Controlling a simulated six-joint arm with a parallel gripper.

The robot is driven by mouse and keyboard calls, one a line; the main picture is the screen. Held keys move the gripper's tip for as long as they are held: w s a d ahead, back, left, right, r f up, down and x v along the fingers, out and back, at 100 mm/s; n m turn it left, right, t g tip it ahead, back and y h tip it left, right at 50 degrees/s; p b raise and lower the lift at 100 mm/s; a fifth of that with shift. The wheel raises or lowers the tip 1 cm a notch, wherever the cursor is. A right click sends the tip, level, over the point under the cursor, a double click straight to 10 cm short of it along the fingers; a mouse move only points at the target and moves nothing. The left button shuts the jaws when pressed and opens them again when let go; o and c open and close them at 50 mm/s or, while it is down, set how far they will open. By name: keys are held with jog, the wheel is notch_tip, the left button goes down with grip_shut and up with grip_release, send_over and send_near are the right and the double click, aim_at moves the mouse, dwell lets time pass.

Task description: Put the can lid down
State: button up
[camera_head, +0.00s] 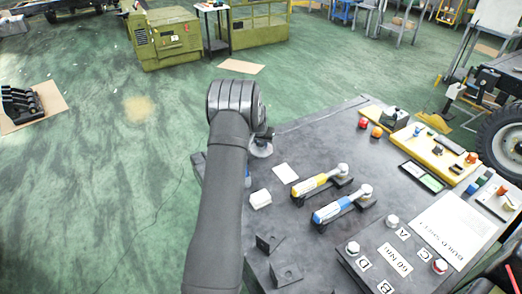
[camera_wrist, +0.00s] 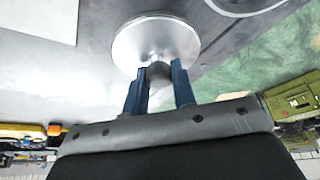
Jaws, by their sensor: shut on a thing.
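The can lid is a round silver metal disc (camera_wrist: 150,42) with a knob, seen at the top middle of the wrist view. My gripper (camera_wrist: 158,70) has its two blue fingers closed on the lid's knob. My arm hides most of the gripper there. I cannot tell whether the lid touches the bench or hangs just above it. A curved metallic rim (camera_wrist: 240,8) shows at the top right of the wrist view; I cannot tell what it belongs to.
A yellow-handled tool (camera_head: 312,185) and a blue-handled tool (camera_head: 335,208) lie to the right. Black brackets (camera_head: 270,243) stand in front. Green floor (camera_head: 120,160) lies beyond the bench's left edge.

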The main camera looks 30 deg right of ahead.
aim_at(260, 147)
jog(key=shift+w+f, duration=0.1)
jog(key=shift+f, duration=1.95)
jog(key=shift+f, duration=0.15)
jog(key=o, duration=1)
jog(key=v, duration=1.2)
